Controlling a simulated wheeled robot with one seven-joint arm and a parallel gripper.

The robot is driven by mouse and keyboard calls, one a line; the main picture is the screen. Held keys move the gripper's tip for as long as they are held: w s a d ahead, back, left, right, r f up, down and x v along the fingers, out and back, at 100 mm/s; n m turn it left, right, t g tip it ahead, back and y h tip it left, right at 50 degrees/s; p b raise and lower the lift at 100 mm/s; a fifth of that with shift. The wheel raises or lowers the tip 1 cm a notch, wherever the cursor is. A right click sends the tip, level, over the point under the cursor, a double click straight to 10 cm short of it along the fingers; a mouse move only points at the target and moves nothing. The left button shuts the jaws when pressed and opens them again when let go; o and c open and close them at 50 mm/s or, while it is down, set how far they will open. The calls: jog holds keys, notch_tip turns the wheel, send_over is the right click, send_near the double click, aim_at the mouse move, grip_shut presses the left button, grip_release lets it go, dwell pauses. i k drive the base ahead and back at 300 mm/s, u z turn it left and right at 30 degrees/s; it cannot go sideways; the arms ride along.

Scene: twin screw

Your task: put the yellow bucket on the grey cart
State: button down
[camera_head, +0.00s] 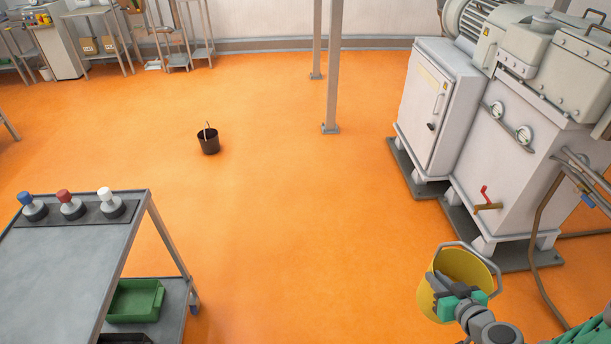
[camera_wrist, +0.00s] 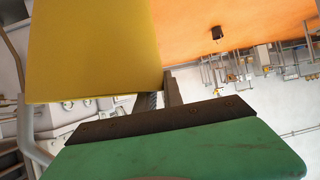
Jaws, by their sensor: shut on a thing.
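The yellow bucket (camera_head: 462,268) hangs in my gripper (camera_head: 459,301) at the lower right of the head view, in front of the white machine. Its grey handle arches over the rim. In the wrist view the bucket's yellow wall (camera_wrist: 95,50) fills the upper left, beside the gripper (camera_wrist: 160,98). My gripper is shut on the bucket; the exact grip point is partly hidden. The grey cart (camera_head: 65,265) stands at the lower left of the head view, well apart from the bucket. Its top is bare except for a strip along the far edge.
A white machine (camera_head: 500,150) with pipes and a hose stands at right. A black bucket (camera_head: 208,142) and a post (camera_head: 333,70) stand beyond open orange floor.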

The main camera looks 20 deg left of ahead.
aim_at(28, 299)
jog(key=z, duration=1)
jog(key=k, duration=2.75)
jog(key=u, duration=2.95)
